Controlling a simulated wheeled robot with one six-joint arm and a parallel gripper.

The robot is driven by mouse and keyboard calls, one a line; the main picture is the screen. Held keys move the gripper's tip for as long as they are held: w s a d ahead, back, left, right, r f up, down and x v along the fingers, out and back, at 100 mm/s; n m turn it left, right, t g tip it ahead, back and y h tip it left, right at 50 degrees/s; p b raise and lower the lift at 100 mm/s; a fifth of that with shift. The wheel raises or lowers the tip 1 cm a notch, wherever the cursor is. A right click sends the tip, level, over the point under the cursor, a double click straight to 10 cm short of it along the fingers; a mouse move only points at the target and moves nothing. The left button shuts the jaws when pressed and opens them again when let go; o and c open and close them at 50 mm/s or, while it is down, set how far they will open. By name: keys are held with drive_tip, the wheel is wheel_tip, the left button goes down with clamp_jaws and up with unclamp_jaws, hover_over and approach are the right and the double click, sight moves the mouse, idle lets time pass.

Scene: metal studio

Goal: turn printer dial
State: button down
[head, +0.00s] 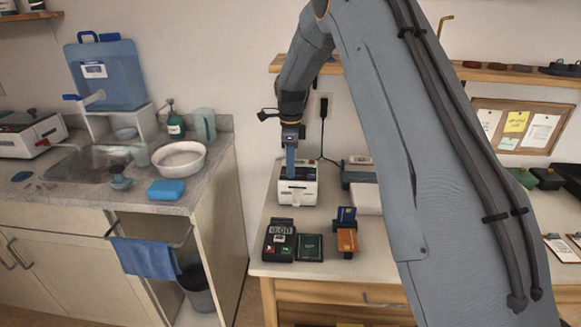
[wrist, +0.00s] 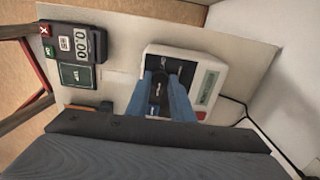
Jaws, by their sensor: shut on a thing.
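The printer (head: 297,190) is a small white box with a dark top, standing on the wooden desk (head: 262,238). In the wrist view the printer (wrist: 207,72) shows its dark top panel, a small display and a red button. My gripper (head: 291,165) points straight down onto the printer's top. In the wrist view my blue gripper fingers (wrist: 163,98) are closed around the black dial (wrist: 161,86), one on each side. The fingers hide part of the dial and the panel, so its pointer position cannot be told.
A card terminal (head: 280,240) and a dark card pad (head: 310,247) lie in front of the printer. A power cord (head: 323,130) runs down the wall behind. The sink counter (head: 215,160) is at left.

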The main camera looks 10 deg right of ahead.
drive_tip(key=shift+w+r, duration=0.1)
idle(0.5)
drive_tip(key=c, duration=1.5)
unclamp_jaws()
drive_tip(key=shift+c, duration=0.2)
drive_tip(key=shift+r+b, duration=0.95)
drive_tip(key=shift+r, duration=2.95)
drive_tip(key=s+f+n, duration=0.3)
drive_tip(key=s+n, duration=0.7)
drive_tip(key=s, duration=0.8)
drive_tip(key=s+f+n, duration=0.4)
drive_tip(key=s+n, duration=0.7)
drive_tip(key=s, duration=0.6)
drive_tip(key=shift+s+f+t, duration=0.15)
drive_tip(key=shift+s+t, duration=0.15)
drive_tip(key=shift+s, duration=0.1)
